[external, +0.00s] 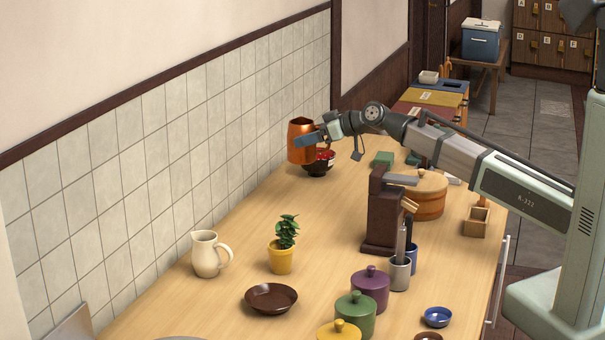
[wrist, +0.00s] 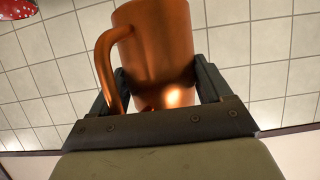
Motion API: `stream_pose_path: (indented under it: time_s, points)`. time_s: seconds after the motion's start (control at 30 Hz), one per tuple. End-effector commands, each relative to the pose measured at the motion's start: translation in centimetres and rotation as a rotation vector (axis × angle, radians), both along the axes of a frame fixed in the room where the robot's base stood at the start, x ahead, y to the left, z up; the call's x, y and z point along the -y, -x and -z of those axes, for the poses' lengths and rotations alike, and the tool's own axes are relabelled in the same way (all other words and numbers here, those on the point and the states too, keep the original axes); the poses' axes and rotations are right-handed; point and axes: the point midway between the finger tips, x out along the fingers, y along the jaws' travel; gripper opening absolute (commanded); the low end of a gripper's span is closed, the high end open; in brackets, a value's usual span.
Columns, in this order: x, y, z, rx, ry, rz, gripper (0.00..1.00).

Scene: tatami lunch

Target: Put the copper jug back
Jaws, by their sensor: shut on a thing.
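The copper jug (external: 299,141) is a shiny orange-brown vessel held in the air near the tiled wall, at the far end of the counter. My gripper (external: 318,139) is shut on it. In the wrist view the copper jug (wrist: 160,45) sits between the two fingers of my gripper (wrist: 162,88), with its handle on the left. In the external view the handle is hidden. The jug appears roughly upright in the external view, above and beside a dark bowl (external: 317,169) with red contents.
A cream pitcher (external: 206,256), a plant in a yellow pot (external: 281,258) and a brown dish (external: 271,298) stand nearer on the counter. A dark brown stand (external: 384,215) and a round wooden tub (external: 428,199) are right of centre. Bare wood lies between the pot and dark bowl.

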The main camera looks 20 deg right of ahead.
Motion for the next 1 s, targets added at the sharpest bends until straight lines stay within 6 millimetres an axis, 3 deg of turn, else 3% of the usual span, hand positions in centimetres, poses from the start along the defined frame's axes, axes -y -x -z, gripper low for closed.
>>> stream_pose_path:
  time_s: [0.67, 1.0]
  points:
    - [0.0, 0.0, 5.1, 0.000, 0.001, 0.002, 0.38]
    - [0.0, 0.0, 9.6, -0.001, 0.001, 0.002, 0.38]
